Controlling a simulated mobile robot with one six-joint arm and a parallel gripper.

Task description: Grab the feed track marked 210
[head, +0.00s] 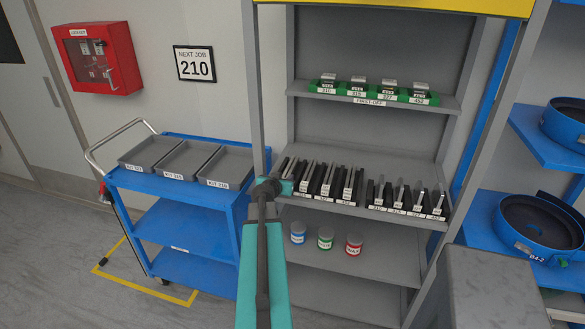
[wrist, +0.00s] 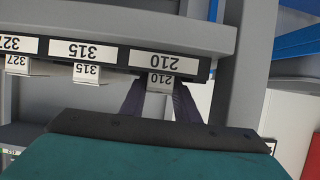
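In the wrist view, which is upside down, a small light tab marked 210 (wrist: 160,82) sticks out below a larger 210 label on the shelf edge. My gripper (wrist: 159,88) has its two dark fingers on either side of this tab. They look open, with slight gaps beside it. In the head view, my gripper (head: 282,187) is at the left end of the middle shelf, beside the left group of tracks (head: 327,180), and hides the end position there. A separate group of smaller tracks (head: 408,197) stands to the right; its leftmost label appears to read 210.
Neighbouring tabs 315 (wrist: 87,73) and 327 (wrist: 17,64) sit close by. The rack's post (wrist: 240,70) is near my gripper. Three small jars (head: 326,238) stand on the shelf below. A blue cart (head: 190,205) with three grey trays stands left; a sign (head: 195,64) reads NEXT JOB 210.

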